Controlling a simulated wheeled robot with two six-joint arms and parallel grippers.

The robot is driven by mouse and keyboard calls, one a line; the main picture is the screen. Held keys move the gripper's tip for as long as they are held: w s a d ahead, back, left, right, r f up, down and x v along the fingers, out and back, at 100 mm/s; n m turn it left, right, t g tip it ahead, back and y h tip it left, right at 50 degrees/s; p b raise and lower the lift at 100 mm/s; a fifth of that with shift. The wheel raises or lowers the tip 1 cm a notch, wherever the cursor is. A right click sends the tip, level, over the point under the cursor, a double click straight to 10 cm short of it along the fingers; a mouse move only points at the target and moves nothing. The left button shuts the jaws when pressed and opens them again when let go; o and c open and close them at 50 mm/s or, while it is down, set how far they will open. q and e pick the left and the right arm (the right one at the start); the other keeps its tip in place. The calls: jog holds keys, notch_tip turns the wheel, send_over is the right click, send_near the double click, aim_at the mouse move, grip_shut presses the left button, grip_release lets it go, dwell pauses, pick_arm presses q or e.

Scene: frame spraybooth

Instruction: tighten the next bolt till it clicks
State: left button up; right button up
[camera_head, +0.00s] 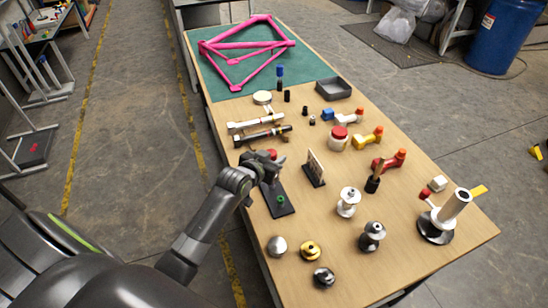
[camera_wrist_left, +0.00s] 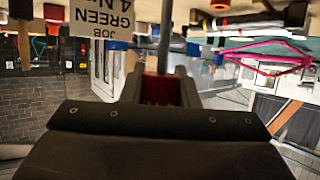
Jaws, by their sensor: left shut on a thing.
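My left gripper (camera_head: 273,162) is over the far part of a black plate (camera_head: 275,190) on the table. It is shut on a red-handled tool; the red part (camera_wrist_left: 160,90) shows between the fingers in the left wrist view, with a thin grey shaft (camera_wrist_left: 165,35) running from it. Its tip cannot be made out. A green bolt-like piece (camera_head: 280,199) sits near the plate's front end, apart from the gripper. The gripper hides the plate's far end. A job card (camera_head: 314,167) stands right of the plate; the wrist view shows it upside down, reading "JOB GREEN 4" (camera_wrist_left: 105,17), partly cut off.
Two long tools (camera_head: 262,135) lie behind the gripper. A pink frame (camera_head: 250,45) rests on a green mat (camera_head: 225,95) at the back. Several jars, coloured fittings and knobs stand to the right. A grey tray (camera_head: 334,89) is farther back.

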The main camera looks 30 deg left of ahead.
pick_arm(q)
jog(key=shift+f, duration=0.35)
jog(key=o, duration=0.4)
jog(key=c, duration=0.4)
jog(key=shift+r+p, duration=2.1)
jog(key=shift+r, duration=0.45)
